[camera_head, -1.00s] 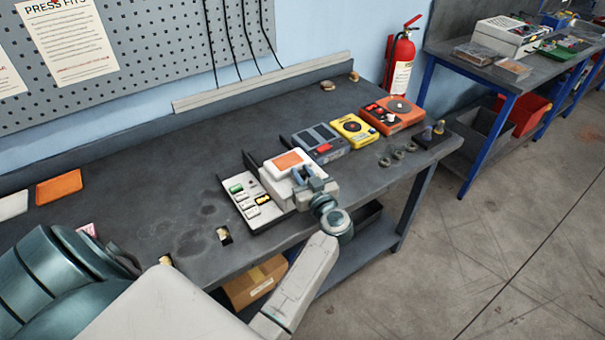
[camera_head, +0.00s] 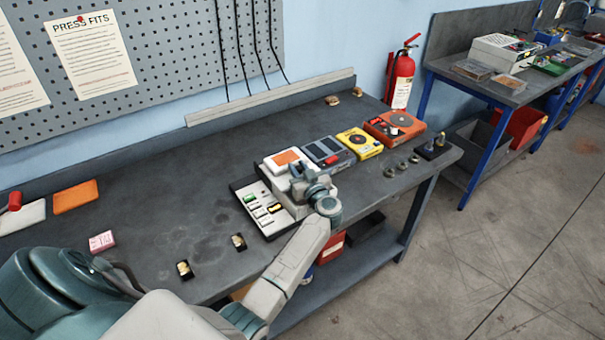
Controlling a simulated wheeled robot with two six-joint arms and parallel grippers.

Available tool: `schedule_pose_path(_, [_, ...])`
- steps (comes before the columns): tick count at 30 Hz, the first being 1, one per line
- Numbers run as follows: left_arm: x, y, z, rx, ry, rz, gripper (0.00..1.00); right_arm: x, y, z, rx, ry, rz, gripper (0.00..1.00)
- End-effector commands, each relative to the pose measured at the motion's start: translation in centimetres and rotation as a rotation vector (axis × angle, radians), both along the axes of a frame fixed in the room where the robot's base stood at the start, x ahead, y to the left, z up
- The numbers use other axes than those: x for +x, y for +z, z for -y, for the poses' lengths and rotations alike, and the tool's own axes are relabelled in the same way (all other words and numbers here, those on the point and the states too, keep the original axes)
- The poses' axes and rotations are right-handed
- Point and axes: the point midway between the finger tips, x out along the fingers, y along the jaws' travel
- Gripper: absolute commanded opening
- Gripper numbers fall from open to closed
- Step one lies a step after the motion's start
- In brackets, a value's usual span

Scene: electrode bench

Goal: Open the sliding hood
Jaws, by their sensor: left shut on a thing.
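The sliding hood (camera_head: 280,157) is a white cover with an orange patch on top. It sits over the back right part of a dark tray on the bench. A pale panel (camera_head: 258,206) with green, white and yellow pieces lies uncovered in the tray, left of and in front of the hood. My left gripper (camera_head: 312,188) is at the hood's front right side and is shut on it. The jaws hide the exact contact and part of the hood. My right gripper is out of view.
A grey device (camera_head: 325,150), a yellow device (camera_head: 361,142) and an orange device (camera_head: 396,126) stand right of the hood. Rings (camera_head: 402,166) lie near the bench's right end.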

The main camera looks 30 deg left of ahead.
Motion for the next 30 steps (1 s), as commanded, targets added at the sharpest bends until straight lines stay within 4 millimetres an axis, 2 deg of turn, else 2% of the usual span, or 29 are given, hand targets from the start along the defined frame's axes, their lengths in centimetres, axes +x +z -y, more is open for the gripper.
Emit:
schedule_pose_path(1, [0.0, -0.3, 0.1, -0.004, -0.001, -0.003, 0.0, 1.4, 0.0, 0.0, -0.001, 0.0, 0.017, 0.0])
schedule_pose_path(5, [-0.1, -0.4, 0.2, -0.005, -0.001, -0.004, 0.0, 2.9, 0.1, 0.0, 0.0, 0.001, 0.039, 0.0])
schedule_pose_path(6, [-0.1, -0.4, 0.2, -0.005, -0.001, -0.004, 0.23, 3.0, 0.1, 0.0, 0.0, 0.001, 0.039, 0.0])
schedule_pose_path(9, [-0.1, -0.4, 0.2, -0.005, -0.001, -0.004, 0.41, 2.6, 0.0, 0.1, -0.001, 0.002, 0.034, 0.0])
schedule_pose_path(16, [-0.1, -0.3, 0.2, -0.004, -0.001, -0.003, 0.41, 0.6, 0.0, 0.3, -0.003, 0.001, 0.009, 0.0])
schedule_pose_path(20, [-0.3, -0.5, 0.7, -0.005, -0.002, -0.003, 0.41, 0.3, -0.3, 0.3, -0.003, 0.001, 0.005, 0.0])
schedule_pose_path(23, [-1.0, -0.7, 1.8, -0.007, -0.002, -0.003, 0.41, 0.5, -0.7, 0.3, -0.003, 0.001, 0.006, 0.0])
schedule_pose_path(30, [-3.6, -0.8, 6.0, -0.008, -0.003, -0.003, 0.41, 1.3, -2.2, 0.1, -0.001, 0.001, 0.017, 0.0])
